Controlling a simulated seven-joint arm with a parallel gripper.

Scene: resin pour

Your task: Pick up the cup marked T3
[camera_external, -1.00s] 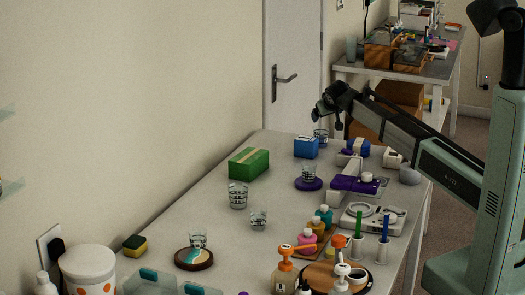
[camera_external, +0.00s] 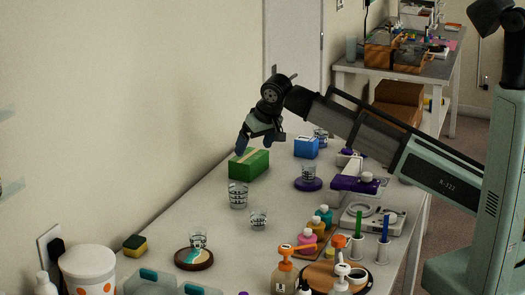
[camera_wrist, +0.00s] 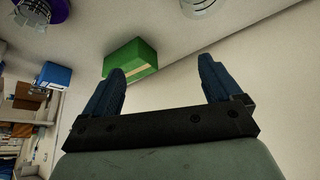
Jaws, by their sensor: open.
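Several clear cups with dark markings stand on the table, and I cannot read which is T3. One taller cup (camera_external: 238,196) stands in front of the green box, a smaller cup (camera_external: 258,220) right of it. Another cup (camera_external: 198,239) is on a round wooden coaster, one (camera_external: 309,173) on a purple disc, and one (camera_external: 321,137) behind the blue box. My gripper (camera_external: 254,148) is open and empty, above the green box (camera_external: 249,164). In the wrist view my gripper (camera_wrist: 162,68) has its fingers apart, and part of a cup (camera_wrist: 204,6) shows at the top edge.
The blue box (camera_external: 306,147) stands right of the green box. Pump bottles (camera_external: 284,272), small colored bottles (camera_external: 307,240) and pens in holders (camera_external: 384,240) crowd the near right.

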